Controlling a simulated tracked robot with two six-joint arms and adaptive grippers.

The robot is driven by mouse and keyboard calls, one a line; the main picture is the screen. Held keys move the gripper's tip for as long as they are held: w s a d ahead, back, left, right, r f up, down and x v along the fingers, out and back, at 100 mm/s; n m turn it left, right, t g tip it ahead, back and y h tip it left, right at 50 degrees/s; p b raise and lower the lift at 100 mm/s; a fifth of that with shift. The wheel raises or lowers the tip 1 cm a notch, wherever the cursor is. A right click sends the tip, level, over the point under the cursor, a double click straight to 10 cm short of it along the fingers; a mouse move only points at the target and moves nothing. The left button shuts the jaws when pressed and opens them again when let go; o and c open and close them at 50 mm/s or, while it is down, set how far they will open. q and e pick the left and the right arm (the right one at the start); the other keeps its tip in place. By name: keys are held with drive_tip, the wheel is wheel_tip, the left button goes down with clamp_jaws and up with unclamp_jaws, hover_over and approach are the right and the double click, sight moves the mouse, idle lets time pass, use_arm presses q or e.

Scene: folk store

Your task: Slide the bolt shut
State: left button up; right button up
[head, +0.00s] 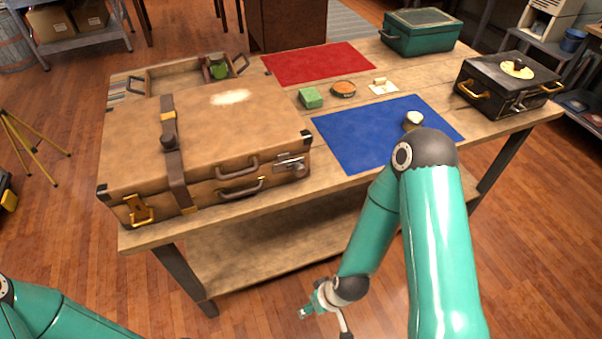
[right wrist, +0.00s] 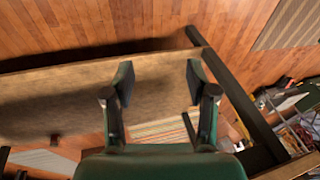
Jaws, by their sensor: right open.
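A large tan suitcase (head: 205,130) lies closed on the wooden table at the left, with a dark strap across its lid. A silvery metal bolt (head: 290,163) sits on its front face near the right corner; whether it is slid open or shut is too small to tell. A brass latch (head: 139,210) is at the front left corner. My right gripper (right wrist: 160,82) is open and empty. It hangs low in front of the table, below and apart from the suitcase, with a wooden board in its wrist view. My left gripper is out of view; only part of its arm shows.
The table (head: 345,178) has a lower shelf (head: 270,245). A blue mat (head: 365,135), red mat (head: 318,62), green block (head: 311,98), black case (head: 510,85), teal box (head: 420,32) and wooden tray (head: 160,78) are on top. Floor in front is clear.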

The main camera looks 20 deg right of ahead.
drive_tip(key=w+d+r+n+t+h+b, duration=0.1)
drive_tip(key=w+d+r+t+b, duration=0.15)
drive_tip(key=w, duration=0.25)
drive_tip(key=w+d+r+t+h+b, duration=0.1)
drive_tip(key=w+d+t+b, duration=0.1)
drive_tip(key=w+b, duration=0.15)
drive_tip(key=m+t+b, duration=0.2)
drive_tip(key=t+b, duration=1)
drive_tip(key=b, duration=1.2)
approach(301, 173)
drive_tip(key=s, duration=0.7)
drive_tip(key=shift+g+h, duration=0.25)
drive_tip(key=shift+h, duration=0.15)
drive_tip(key=w, duration=1.6)
drive_tip(key=shift+w+a+r+p, duration=0.2)
drive_tip(key=shift+w+p, duration=0.1)
drive_tip(key=shift+p, duration=0.1)
clamp_jaws()
